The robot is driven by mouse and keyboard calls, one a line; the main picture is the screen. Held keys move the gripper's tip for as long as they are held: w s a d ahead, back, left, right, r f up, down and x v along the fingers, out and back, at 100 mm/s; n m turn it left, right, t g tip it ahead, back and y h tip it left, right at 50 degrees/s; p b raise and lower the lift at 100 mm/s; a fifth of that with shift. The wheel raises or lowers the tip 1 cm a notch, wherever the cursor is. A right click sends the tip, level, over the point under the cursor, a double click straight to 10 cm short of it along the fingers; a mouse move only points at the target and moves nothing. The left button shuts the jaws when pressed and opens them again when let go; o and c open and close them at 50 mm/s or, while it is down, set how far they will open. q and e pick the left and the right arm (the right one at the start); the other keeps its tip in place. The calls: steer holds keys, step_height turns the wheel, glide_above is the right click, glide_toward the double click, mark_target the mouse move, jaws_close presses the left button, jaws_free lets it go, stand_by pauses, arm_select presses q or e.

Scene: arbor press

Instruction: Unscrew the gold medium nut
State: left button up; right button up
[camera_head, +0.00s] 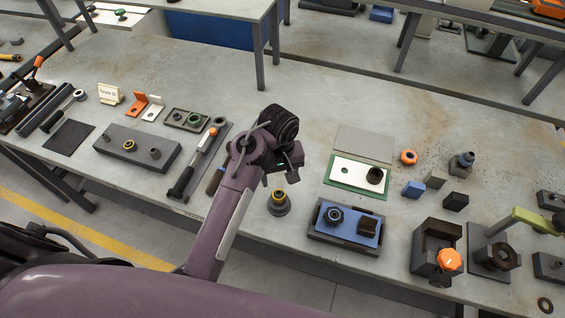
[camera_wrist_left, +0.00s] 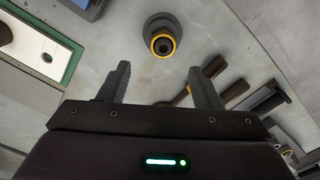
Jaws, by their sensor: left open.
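A gold nut (camera_head: 278,195) sits on a round grey stepped base on the table, just in front of my left gripper (camera_head: 288,178). The wrist view shows the nut (camera_wrist_left: 163,45) as a gold ring around a dark centre, with its base beyond the fingertips. My left gripper's fingers (camera_wrist_left: 160,80) are spread apart with nothing between them. The nut is ahead of the gap and apart from both fingers. A second gold ring (camera_head: 129,145) shows on a long grey block (camera_head: 140,160) at the left. My right gripper is not in view.
A blue fixture tray (camera_head: 318,228) stands right of the nut, and a green-edged white plate (camera_head: 345,170) lies behind it. Long-handled tools (camera_head: 185,182) lie to the left. A black fixture with an orange knob (camera_head: 450,260) stands at the right. The back middle table is bare.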

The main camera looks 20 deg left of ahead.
mark_target(279, 193)
arm_select(q)
steer(key=f, duration=0.2)
steer(key=s+f+p, duration=0.1)
steer(key=f, duration=0.1)
steer(key=shift+s+f, duration=0.1)
steer(key=shift+f, duration=0.2)
steer(key=shift+w+f+p, duration=0.2)
steer(key=shift+f+p, duration=0.1)
steer(key=shift+f, duration=0.9)
steer(key=c, duration=0.9)
steer(key=o, duration=0.3)
steer(key=c, duration=0.6)
steer(key=shift+o, duration=0.2)
steer(key=n, duration=0.3)
steer(key=shift+n, duration=0.3)
steer(key=n, duration=0.4)
steer(key=shift+r, duration=0.1)
steer(key=n, duration=0.4)
steer(key=shift+n, duration=0.4)
steer(key=n, duration=0.9)
steer(key=shift+r+n, duration=0.1)
steer(key=shift+n, duration=0.2)
steer(key=n, duration=0.8)
steer(key=o, duration=0.9)
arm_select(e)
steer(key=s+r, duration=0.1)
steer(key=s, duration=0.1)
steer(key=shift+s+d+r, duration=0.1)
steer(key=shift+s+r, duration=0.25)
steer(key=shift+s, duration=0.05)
